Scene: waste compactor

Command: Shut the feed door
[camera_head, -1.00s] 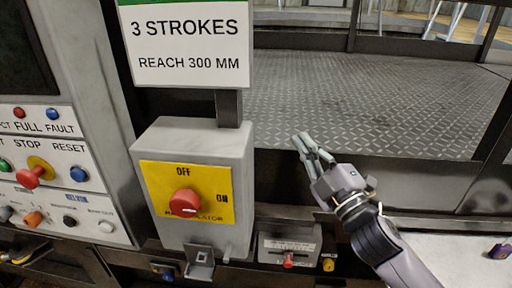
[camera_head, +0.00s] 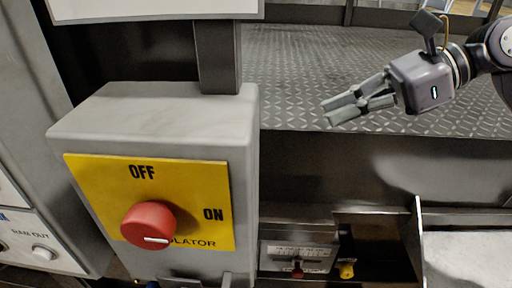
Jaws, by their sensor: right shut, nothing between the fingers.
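My right gripper (camera_head: 328,111) is at the upper right, its arm coming in from the right edge. Its fingers are shut and empty and point left. It appears in front of the diamond-plate surface (camera_head: 300,65), right of the grey isolator box (camera_head: 165,110), and apart from the box. I cannot make out a part that is clearly the feed door in this view. My left gripper is not in view.
The isolator box carries a yellow plate with a red knob (camera_head: 148,224) between OFF and ON marks. A post (camera_head: 217,58) rises behind it to a sign. A small labelled unit (camera_head: 297,256) and yellow knob (camera_head: 346,270) sit low. A grey panel (camera_head: 45,235) stands left.

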